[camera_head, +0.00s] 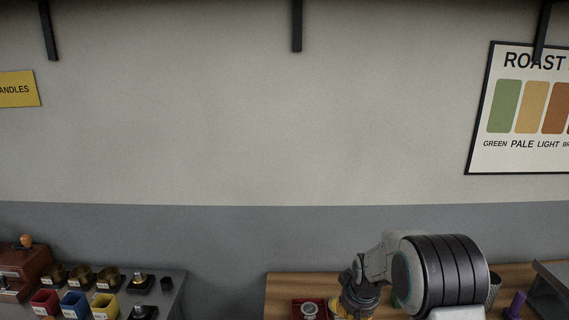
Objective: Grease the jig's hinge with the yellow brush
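My arm reaches over the wooden bench (285,287) at the bottom right. My gripper (357,300) seems to be the dark part at the arm's end, low over the bench. Its fingers are too small and dark to tell whether they are open or shut. Something yellow (338,310) shows just below and left of it, cut by the frame's bottom edge; I cannot tell whether it is the brush. I cannot make out the jig or its hinge.
A red tray (297,312) with a round metal piece lies left of my gripper. A purple upright object (516,303) and a grey box-like thing (551,284) stand right. A grey counter (172,287) at left holds red, blue and yellow cups; a gap separates it from the bench.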

